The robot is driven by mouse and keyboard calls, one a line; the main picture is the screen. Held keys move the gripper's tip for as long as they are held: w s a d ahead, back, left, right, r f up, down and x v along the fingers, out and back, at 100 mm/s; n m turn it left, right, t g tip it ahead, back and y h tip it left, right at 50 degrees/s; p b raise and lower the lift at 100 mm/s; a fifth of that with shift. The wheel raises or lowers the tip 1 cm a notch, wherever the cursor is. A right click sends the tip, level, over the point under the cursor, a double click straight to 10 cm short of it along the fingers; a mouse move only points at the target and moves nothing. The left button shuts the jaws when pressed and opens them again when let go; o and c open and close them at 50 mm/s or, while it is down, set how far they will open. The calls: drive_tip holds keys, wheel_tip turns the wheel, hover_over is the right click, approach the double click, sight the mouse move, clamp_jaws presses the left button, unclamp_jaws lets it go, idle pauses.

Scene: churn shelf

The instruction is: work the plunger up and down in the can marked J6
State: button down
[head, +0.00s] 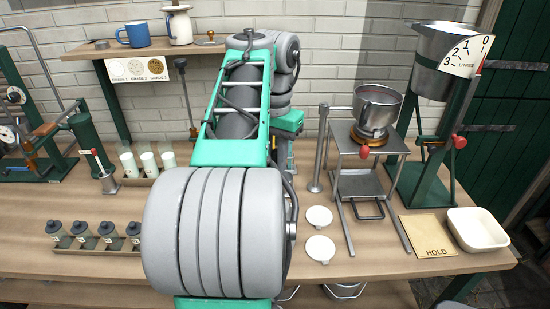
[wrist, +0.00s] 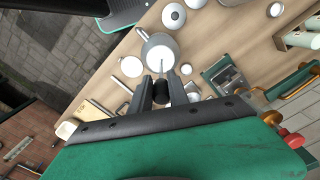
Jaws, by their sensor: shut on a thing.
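In the wrist view my gripper (wrist: 162,92) is shut on a black knob (wrist: 161,91), which seems to top the plunger. A thin pale rod (wrist: 160,68) shows beyond the knob and runs toward the mouth of a light grey can (wrist: 147,47). The can stands open on the bench, past my fingertips. No J6 mark is readable on it. How deep the rod sits is not clear. In the head view my own arm hides my gripper and this can.
White discs (head: 320,249) lie on the bench right of my arm. A stand with a steel pot (head: 378,103), a HOLD board (head: 428,235) and a white tray (head: 478,229) are farther right. Small lidded pots (head: 84,235) and pale cups (head: 148,164) stand left.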

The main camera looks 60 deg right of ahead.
wheel_tip(320, 180, down, 7)
drive_tip(key=b, duration=0.7)
wheel_tip(320, 180, up, 7)
drive_tip(key=p, duration=0.7)
drive_tip(key=shift+r, duration=0.15)
wheel_tip(320, 180, down, 7)
drive_tip(key=b, duration=0.7)
